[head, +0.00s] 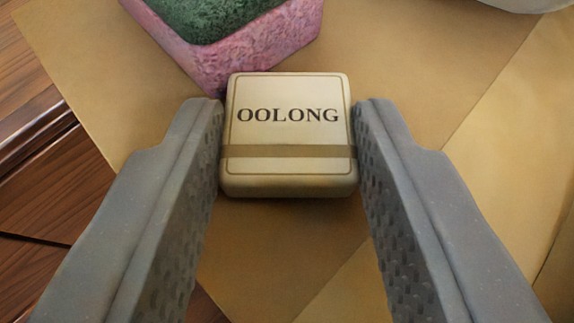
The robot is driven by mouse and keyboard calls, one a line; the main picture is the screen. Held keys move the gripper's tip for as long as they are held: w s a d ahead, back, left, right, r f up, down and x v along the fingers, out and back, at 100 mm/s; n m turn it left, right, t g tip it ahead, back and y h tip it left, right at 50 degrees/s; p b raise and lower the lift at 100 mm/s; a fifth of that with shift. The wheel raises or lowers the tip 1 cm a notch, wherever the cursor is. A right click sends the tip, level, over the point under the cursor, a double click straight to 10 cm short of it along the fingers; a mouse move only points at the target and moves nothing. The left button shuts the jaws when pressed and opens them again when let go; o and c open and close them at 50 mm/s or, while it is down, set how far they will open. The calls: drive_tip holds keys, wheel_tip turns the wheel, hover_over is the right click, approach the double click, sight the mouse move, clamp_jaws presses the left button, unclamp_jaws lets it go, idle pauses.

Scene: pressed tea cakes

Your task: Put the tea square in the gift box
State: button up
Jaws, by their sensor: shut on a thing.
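The tea square (288,140) is a cream block with rounded corners, the word OOLONG and a brown band across its lower part. It shows in the middle of the head view. My gripper (288,120) is shut on it, with one grey ridged finger at its left side and the other at its right. I cannot tell whether the tea square touches the surface below. I see nothing that I can name for sure as the gift box.
A pink, rough-sided block with a dark green top (235,40) stands just beyond the tea square, cut off by the top edge. Brown paper (420,60) lies underneath. Dark wood (50,170) shows at left. Part of a pale rounded object (530,4) shows at top right.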

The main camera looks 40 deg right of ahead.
drive_tip(key=o, duration=1)
drive_tip(key=shift+c, duration=0.2)
drive_tip(key=shift+a+r, duration=0.1)
